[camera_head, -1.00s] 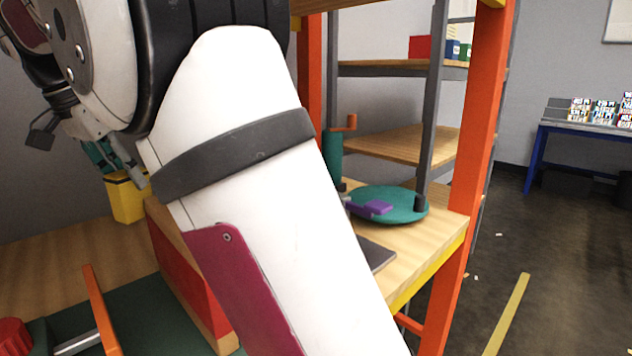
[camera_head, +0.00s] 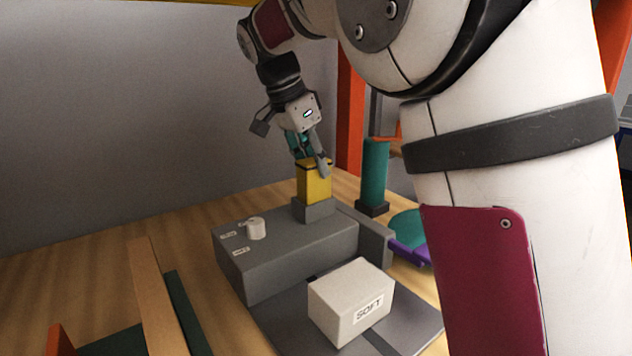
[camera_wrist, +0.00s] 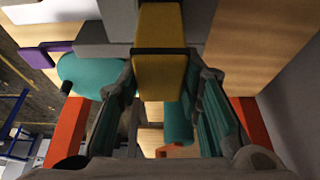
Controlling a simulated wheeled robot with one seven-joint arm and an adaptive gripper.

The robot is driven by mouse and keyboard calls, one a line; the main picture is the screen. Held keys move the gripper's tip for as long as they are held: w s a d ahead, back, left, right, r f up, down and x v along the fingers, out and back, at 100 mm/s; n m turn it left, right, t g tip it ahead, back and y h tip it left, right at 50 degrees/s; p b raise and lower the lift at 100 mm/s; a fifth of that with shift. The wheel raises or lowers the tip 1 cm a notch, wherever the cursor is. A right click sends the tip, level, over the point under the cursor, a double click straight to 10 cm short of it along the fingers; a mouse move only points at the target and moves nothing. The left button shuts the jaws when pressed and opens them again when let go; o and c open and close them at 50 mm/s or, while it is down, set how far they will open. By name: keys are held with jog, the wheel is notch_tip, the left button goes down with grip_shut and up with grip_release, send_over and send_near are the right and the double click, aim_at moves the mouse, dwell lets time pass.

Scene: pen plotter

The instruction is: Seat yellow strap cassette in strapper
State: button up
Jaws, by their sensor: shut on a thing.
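The yellow strap cassette (camera_head: 315,186) is upright with a dark band near its top. My gripper (camera_head: 312,163) is shut on its upper part from above. The cassette's lower end meets the grey socket block (camera_head: 318,211) at the back of the grey strapper (camera_head: 290,262); how deep it sits in the block is hidden. In the wrist view the cassette (camera_wrist: 160,75) lies between the fingers of my gripper (camera_wrist: 160,58), with its far end against grey housing.
A white box marked SOFT (camera_head: 350,302) rests on the grey plate before the strapper. A white knob (camera_head: 257,228) stands on the strapper's top. A teal post (camera_head: 374,175) and teal disc (camera_head: 408,226) with a purple part are to the right. An orange upright stands behind.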

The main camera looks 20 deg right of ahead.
aim_at(313, 177)
jog(key=shift+f+b, duration=0.55)
jog(key=shift+f, duration=1.05)
jog(key=shift+f, duration=0.15)
jog(key=o, duration=1.2)
jog(key=shift+o, duration=0.2)
jog(key=p+v, duration=0.4)
jog(key=v, duration=0.8)
jog(key=shift+a, duration=0.1)
